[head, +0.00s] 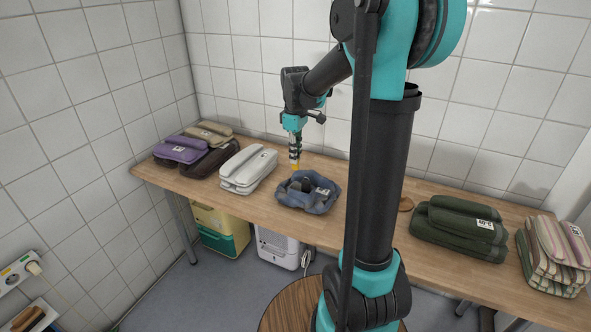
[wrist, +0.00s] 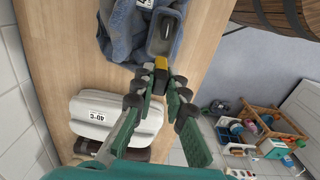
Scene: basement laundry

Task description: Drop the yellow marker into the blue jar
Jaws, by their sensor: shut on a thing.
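My gripper (head: 295,155) points down above the table, shut on the yellow marker (head: 295,167). In the wrist view the gripper (wrist: 160,82) holds the marker (wrist: 161,64) between its fingertips, with the yellow end showing beyond them. A grey-blue open container (wrist: 154,44), which looks like the blue jar, stands just beyond the marker. A small pale spot shows inside it. The marker's end overlaps the near rim in the wrist view; I cannot tell its height above the rim. In the head view the marker is above the blue cloth's left part.
A crumpled blue cloth (head: 325,203) lies around or beside the container. A white folded stack (head: 248,168) is to its left, purple folded cloth (head: 180,150) farther left. Green folded cloth (head: 455,228) and a striped stack (head: 555,255) are to the right on the wooden table (head: 355,225).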

